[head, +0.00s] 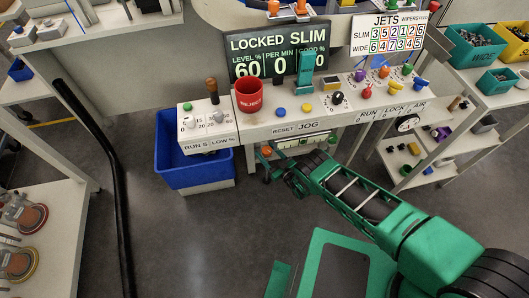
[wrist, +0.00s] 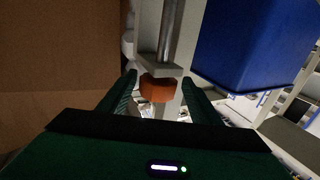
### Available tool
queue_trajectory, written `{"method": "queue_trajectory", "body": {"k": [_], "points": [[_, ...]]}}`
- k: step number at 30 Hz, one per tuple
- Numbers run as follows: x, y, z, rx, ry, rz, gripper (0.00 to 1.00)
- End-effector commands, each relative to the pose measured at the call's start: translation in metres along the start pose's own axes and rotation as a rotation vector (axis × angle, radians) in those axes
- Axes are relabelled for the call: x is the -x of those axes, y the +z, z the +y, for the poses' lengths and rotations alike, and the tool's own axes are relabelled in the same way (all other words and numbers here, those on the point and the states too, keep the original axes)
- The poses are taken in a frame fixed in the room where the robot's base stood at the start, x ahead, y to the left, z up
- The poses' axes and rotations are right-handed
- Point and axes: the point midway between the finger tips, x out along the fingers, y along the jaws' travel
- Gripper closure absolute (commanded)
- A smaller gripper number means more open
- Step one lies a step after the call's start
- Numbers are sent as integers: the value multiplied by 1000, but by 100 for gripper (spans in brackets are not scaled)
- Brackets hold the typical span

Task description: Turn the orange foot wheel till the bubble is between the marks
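The orange foot wheel (wrist: 157,89) sits on a grey metal leg below a bracket in the wrist view. A small orange spot under the left end of the console in the head view (head: 267,151) looks like the same wheel. My gripper (wrist: 159,77) is open, with one green finger on each side of the wheel. A gap shows beside the wheel on both sides; I see no clear contact. In the head view my green arm reaches under the console, and its end is partly hidden there. I cannot make out the bubble or its marks.
A blue bin (head: 194,165) stands left of the foot and also shows close by in the wrist view (wrist: 250,45). The console (head: 290,122) overhangs the foot, with a red cup (head: 249,95) on it. A black post (head: 110,180) rises at left. Open floor lies in front.

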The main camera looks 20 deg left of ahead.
Motion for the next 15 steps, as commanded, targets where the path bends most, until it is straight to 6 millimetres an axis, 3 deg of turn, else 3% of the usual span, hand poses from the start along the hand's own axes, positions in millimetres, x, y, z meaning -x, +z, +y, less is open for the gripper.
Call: {"method": "queue_trajectory", "body": {"k": [8,15], "points": [[8,1,1,1,1,-2,42],[48,2,0,1,1,-6,42]]}}
